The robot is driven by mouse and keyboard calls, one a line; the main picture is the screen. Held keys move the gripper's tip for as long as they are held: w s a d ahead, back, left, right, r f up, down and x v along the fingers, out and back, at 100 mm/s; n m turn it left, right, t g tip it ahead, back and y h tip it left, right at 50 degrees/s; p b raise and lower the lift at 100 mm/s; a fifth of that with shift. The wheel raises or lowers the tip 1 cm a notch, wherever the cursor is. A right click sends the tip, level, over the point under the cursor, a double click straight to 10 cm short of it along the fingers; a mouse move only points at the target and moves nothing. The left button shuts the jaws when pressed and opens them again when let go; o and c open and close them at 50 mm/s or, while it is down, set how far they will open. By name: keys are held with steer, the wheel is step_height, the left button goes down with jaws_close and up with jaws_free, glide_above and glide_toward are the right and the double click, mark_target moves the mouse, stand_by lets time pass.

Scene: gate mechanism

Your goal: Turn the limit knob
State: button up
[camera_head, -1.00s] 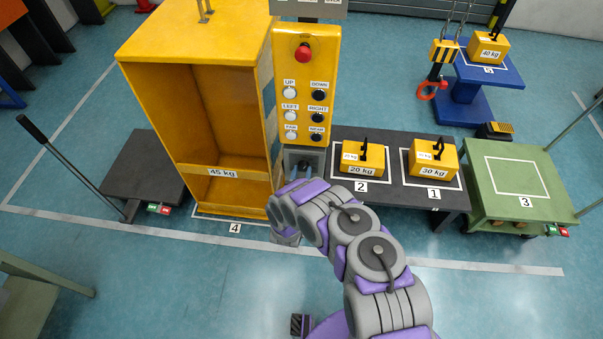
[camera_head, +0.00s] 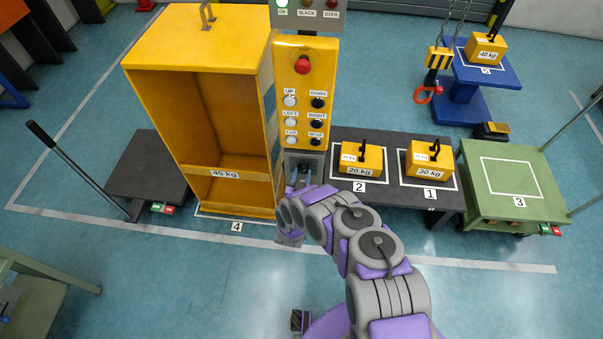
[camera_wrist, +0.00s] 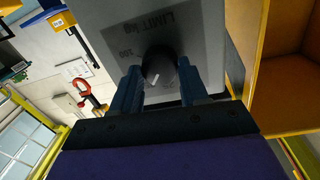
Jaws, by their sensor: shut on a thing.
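The limit knob (camera_wrist: 158,66) is a dark round knob with a white pointer mark, on a grey plate (camera_wrist: 190,25) lettered "LIMIT/kg", in the wrist view. My gripper (camera_wrist: 160,85) has its two blue fingers on either side of the knob and is shut on it. In the head view my gripper (camera_head: 299,180) reaches the grey box (camera_head: 290,160) below the yellow button panel (camera_head: 305,75). There the knob is mostly hidden by the gripper and too small to make out.
The yellow 45 kg cabinet (camera_head: 190,45) stands close on the left. A dark table with the 20 kg weight (camera_head: 360,158) and 30 kg weight (camera_head: 430,158) is on the right. A green lamp (camera_head: 282,3) marked OK is lit above the panel. Open floor lies in front.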

steer(key=o, duration=1)
steer(key=shift+o, duration=0.2)
steer(key=s+a+p, duration=0.1)
steer(key=s, duration=1.6)
steer(key=shift+s+a, duration=0.15)
steer(key=shift+a, duration=0.25)
